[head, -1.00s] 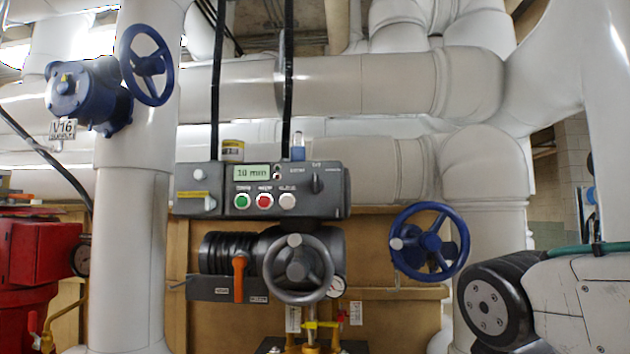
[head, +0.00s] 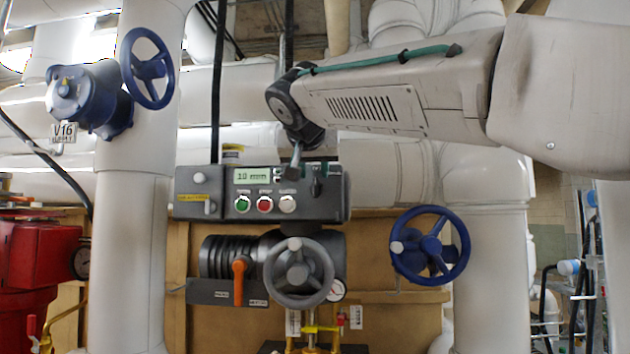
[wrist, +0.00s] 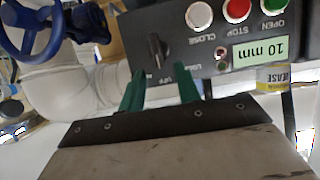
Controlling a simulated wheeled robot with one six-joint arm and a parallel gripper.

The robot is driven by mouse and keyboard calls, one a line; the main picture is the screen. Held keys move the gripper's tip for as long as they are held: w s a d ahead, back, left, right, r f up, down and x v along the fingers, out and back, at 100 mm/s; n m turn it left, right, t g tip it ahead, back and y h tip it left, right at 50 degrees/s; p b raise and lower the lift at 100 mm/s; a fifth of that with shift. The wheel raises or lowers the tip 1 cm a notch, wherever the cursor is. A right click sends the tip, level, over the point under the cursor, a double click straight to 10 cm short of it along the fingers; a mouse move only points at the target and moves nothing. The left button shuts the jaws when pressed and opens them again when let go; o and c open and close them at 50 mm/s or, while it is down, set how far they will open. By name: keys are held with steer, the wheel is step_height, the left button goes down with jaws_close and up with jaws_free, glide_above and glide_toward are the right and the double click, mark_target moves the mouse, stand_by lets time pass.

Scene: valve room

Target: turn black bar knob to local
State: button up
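The black bar knob (head: 316,185) is on the right part of the grey control box (head: 215,205). In the wrist view, which shows the box upside down, the knob (wrist: 157,48) stands roughly in line with the label that seems to read OFF (wrist: 168,79). A partly hidden label, likely LOCAL (wrist: 195,68), lies to its right. My gripper (wrist: 160,88) is open, its two green fingers spread with nothing between them. The fingertips are just short of the knob in the picture. In the head view my gripper (head: 301,172) is small and partly hidden at the box's top right.
Green, red and white push buttons (head: 265,204) and a 10 mm display (head: 252,175) sit left of the knob. A grey handwheel (head: 298,272) is below the box, a blue handwheel (head: 430,246) lower right. A black cable (head: 217,100) rises above the box.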

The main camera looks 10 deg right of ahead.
mark_target(315, 178)
steer(key=x, duration=0.4)
steer(key=shift+w+d+f, duration=0.15)
steer(key=shift+w+f, duration=0.05)
steer(key=shift+w, duration=0.15)
steer(key=shift+s, duration=0.1)
jaws_close()
